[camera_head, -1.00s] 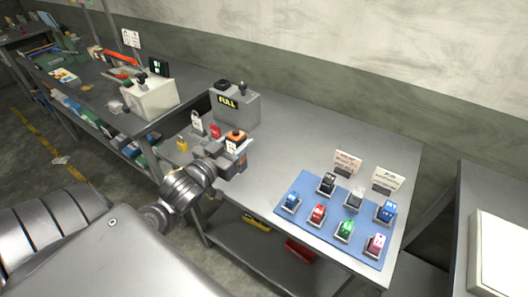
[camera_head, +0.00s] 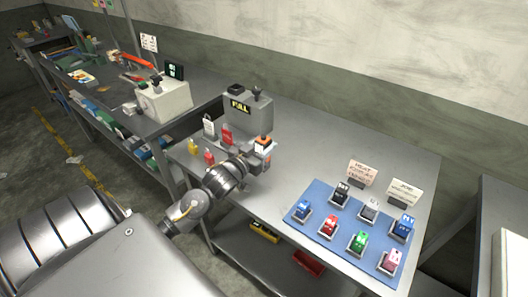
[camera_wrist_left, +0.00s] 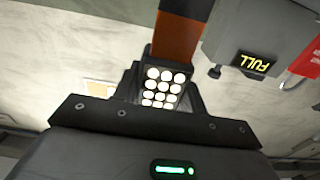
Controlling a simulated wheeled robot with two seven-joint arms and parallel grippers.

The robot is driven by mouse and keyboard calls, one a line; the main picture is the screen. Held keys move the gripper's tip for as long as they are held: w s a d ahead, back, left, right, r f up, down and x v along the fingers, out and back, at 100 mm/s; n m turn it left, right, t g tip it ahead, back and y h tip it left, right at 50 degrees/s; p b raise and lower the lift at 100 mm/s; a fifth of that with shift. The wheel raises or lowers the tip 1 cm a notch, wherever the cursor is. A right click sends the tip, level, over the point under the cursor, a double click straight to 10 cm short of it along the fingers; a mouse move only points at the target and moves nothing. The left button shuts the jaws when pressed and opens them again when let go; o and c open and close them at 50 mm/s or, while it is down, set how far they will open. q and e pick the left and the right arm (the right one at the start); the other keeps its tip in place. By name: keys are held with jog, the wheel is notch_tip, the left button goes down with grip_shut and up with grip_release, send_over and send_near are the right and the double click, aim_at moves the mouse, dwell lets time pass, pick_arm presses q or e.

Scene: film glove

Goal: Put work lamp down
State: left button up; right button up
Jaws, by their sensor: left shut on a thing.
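The work lamp (camera_head: 264,142) is an orange and black block held at the end of my left arm, above the grey metal bench (camera_head: 300,147). My left gripper (camera_head: 258,158) is shut on it. In the left wrist view the lamp's panel of round white lights (camera_wrist_left: 163,88) faces the camera between the dark fingers, with its orange body (camera_wrist_left: 182,35) above. In the head view the gripper hides part of the lamp's lower end, and I cannot tell whether it touches the bench. My right gripper is not in view.
A grey box marked FULL (camera_head: 248,112) stands behind the lamp. Red and yellow padlocks (camera_head: 194,146) are left of my gripper. A blue mat (camera_head: 317,195) with several small coloured blocks lies to the right, with two sign cards (camera_head: 362,173) behind. Bare bench lies between.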

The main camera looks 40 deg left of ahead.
pick_arm(q)
notch_tip(320, 180, down, 2)
jog(key=shift+f+p, duration=0.15)
jog(key=shift+p, duration=0.15)
jog(key=shift+f, duration=0.2)
jog(key=o, duration=1.1)
jog(key=shift+f, duration=0.15)
jog(key=shift+s, duration=0.1)
jog(key=s+b, duration=0.3)
jog(key=s, duration=0.9)
jog(key=shift+d, duration=0.2)
